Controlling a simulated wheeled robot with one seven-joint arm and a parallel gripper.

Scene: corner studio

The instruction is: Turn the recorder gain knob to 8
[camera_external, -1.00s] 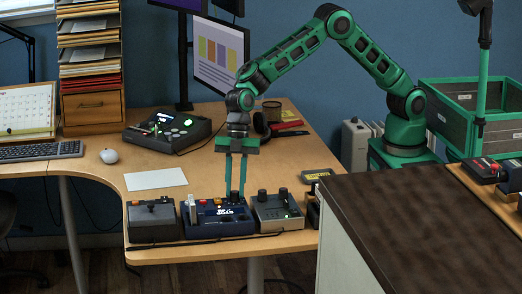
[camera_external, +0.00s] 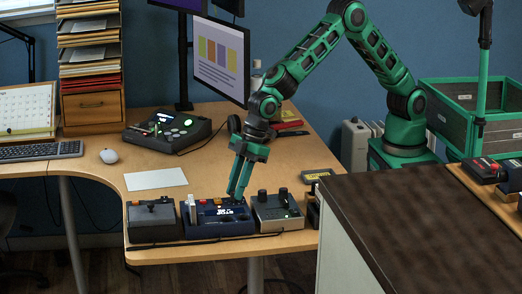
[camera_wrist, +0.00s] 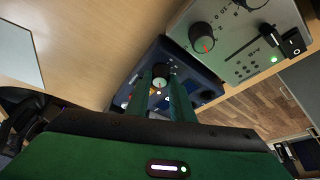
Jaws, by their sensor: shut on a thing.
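The blue device with a lit display (camera_external: 215,226) sits in the middle of the row at the desk's front edge; I take it for the recorder. My gripper (camera_external: 237,197) reaches down, tilted, to its right end. In the wrist view my gripper (camera_wrist: 161,92) has its fingers on either side of a dark round knob (camera_wrist: 160,70) on the blue device (camera_wrist: 196,72), shut on it. The knob's pointer and scale numbers are too small or hidden to read.
A grey panel device (camera_external: 277,212) with knobs stands close on the right; in the wrist view its knob with a red mark (camera_wrist: 202,38) is near my fingers. A dark grey box (camera_external: 152,221) stands on the left. White paper (camera_external: 156,179) lies behind. A brown counter (camera_external: 420,220) is at right.

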